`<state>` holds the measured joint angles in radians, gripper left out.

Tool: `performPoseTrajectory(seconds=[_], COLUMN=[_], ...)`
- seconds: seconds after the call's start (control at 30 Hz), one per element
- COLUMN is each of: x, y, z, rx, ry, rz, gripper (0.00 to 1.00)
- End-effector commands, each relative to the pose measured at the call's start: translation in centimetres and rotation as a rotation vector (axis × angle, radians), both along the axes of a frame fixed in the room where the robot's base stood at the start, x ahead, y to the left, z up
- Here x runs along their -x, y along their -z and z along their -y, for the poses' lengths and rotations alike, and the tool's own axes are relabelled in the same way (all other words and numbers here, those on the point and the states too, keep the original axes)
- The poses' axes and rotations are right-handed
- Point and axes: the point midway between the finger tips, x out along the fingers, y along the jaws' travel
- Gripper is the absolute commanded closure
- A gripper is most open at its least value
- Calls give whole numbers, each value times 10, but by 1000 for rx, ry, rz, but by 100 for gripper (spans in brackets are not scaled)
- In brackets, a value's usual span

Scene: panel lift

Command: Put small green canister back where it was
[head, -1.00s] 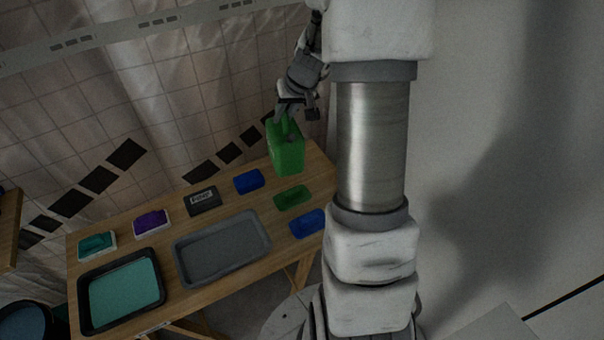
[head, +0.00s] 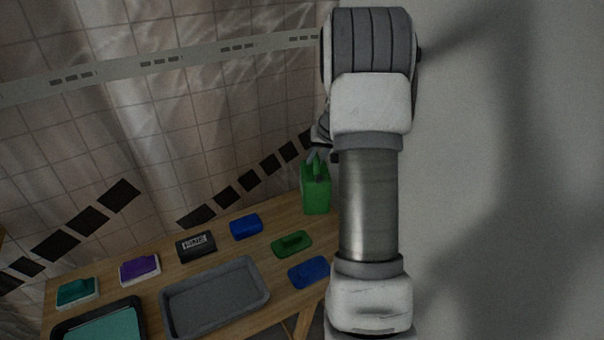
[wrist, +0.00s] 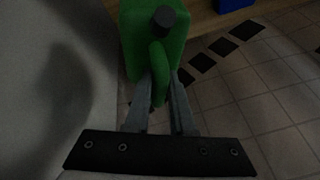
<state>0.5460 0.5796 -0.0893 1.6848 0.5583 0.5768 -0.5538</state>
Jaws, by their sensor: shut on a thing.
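The small green canister (head: 315,193) is at the far right end of the wooden table in the head view, partly behind my arm. In the wrist view the canister (wrist: 170,30) shows its dark cap and its green handle. My gripper (wrist: 160,88) is shut on the handle, one finger on each side. In the head view my gripper (head: 317,150) is mostly hidden by my arm. I cannot tell whether the canister's base touches the table.
A tiled wall stands behind.

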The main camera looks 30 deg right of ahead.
Motion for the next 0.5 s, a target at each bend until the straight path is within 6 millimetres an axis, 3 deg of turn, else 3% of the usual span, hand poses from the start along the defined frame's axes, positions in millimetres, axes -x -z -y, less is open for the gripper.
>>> performPoseTrajectory(seconds=[0.2,0.5], x=[-41,-62], y=[23,37], z=[-5,-6], rx=[3,2], ry=[-3,1], rz=[2,4], gripper=[100,100])
